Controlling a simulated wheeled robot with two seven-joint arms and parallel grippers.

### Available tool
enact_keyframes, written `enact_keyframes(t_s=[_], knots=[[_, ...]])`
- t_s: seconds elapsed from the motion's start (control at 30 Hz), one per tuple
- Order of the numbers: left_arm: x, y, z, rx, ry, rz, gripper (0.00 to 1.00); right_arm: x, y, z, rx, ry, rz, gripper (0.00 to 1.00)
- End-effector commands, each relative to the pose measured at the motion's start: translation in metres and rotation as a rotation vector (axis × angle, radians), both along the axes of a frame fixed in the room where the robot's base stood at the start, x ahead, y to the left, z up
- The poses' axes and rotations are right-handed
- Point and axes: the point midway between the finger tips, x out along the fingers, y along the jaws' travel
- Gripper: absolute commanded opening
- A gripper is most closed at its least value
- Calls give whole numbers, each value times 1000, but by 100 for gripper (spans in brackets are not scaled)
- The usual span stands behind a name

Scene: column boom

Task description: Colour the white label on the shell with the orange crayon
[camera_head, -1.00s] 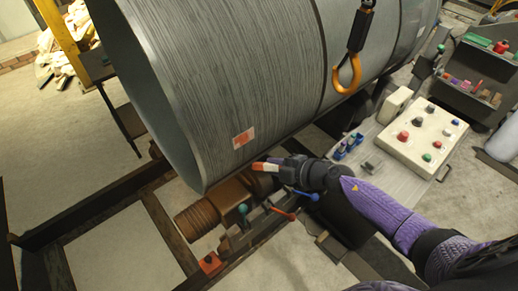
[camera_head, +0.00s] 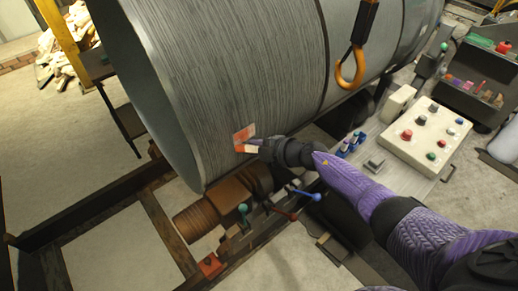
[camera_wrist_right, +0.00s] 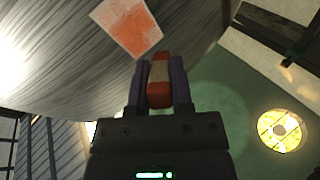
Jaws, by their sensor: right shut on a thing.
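The shell (camera_head: 240,75) is a large grey metal cylinder lying across the middle of the head view. Its label (camera_head: 243,133) is a small patch on the lower near side, mostly orange with paler parts; it also shows in the wrist view (camera_wrist_right: 128,25), with a whitish area at its left. My right gripper (camera_head: 262,147) is shut on the orange crayon (camera_head: 243,148), just below the label. In the wrist view the crayon (camera_wrist_right: 159,82) stands between the two fingers, with a pale band. I cannot tell whether its tip touches the shell. My left gripper is not in view.
An orange hook (camera_head: 349,70) hangs in front of the shell, right of the label. A control box (camera_head: 429,130) with several buttons stands at the right. Brown rollers (camera_head: 205,215) and levers with coloured knobs (camera_head: 243,208) lie below the shell.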

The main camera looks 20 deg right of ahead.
Motion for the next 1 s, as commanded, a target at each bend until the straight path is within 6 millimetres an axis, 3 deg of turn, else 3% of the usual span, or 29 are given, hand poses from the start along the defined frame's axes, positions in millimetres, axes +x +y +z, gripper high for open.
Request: enact_keyframes(t_s=[1.0], knots=[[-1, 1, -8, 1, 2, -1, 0, 13, 5, -1, 0, 0, 0, 0]])
